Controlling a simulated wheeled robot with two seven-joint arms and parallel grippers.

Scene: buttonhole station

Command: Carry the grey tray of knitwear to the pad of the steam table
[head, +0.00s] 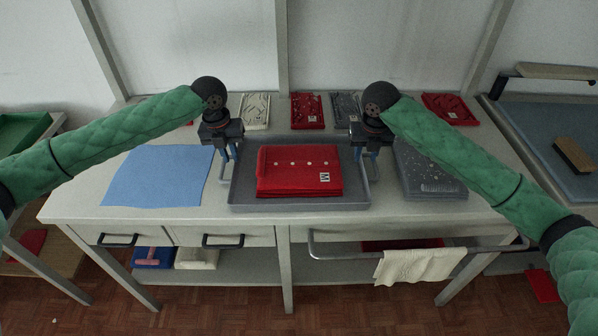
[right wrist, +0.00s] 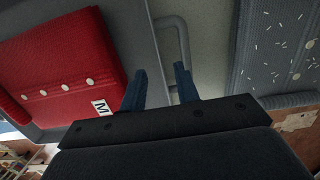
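The grey tray (head: 215,200) lies on the work table in the middle of the head view, with folded red knitwear (head: 300,170) in it, buttoned and labelled M. My left gripper (head: 228,168) is at the tray's left end, its fingers apart. My right gripper (head: 368,168) is at the right end. In the right wrist view its blue fingers (right wrist: 160,75) are apart, near the tray's grey loop handle (right wrist: 183,45); I cannot tell whether they touch it. The steam table's blue-grey pad (head: 535,125) is at the far right.
A brush (head: 574,155) lies on the pad, near a raised arm (head: 556,72). A blue cloth (head: 158,176) lies left of the tray and a speckled grey knit (head: 430,175) right of it. More folded knits line the back edge. A rail (head: 340,252) runs along the front.

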